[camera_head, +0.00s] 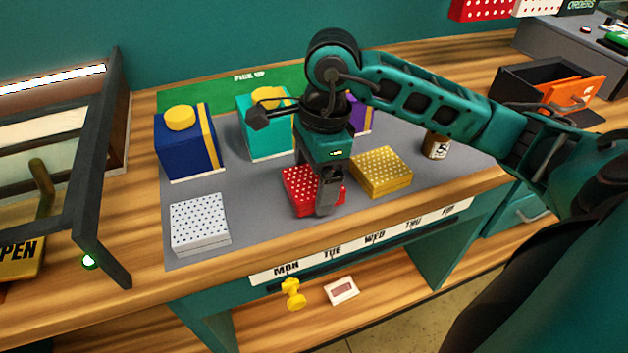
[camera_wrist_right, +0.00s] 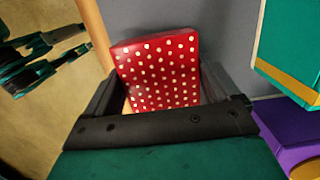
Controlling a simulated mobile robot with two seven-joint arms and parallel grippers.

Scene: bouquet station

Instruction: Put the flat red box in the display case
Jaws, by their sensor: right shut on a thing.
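The flat red box (camera_head: 299,187) with white dots is on the grey mat, between the white dotted box and the yellow dotted box. My right gripper (camera_head: 327,195) comes down over it and is shut on it. In the right wrist view the red box (camera_wrist_right: 160,72) sits between the two fingers (camera_wrist_right: 165,100). The gripper hides part of the box in the head view. The display case (camera_head: 95,150) is at the left, with a dark frame, a light strip and its front frame swung outward. My left gripper is not in view.
On the grey mat (camera_head: 255,225) stand a white dotted box (camera_head: 199,222), a yellow dotted box (camera_head: 381,170), a blue box (camera_head: 187,145), a teal box (camera_head: 262,130), a purple box (camera_head: 360,117) and a jar (camera_head: 436,145). An open black box (camera_head: 530,90) is at right.

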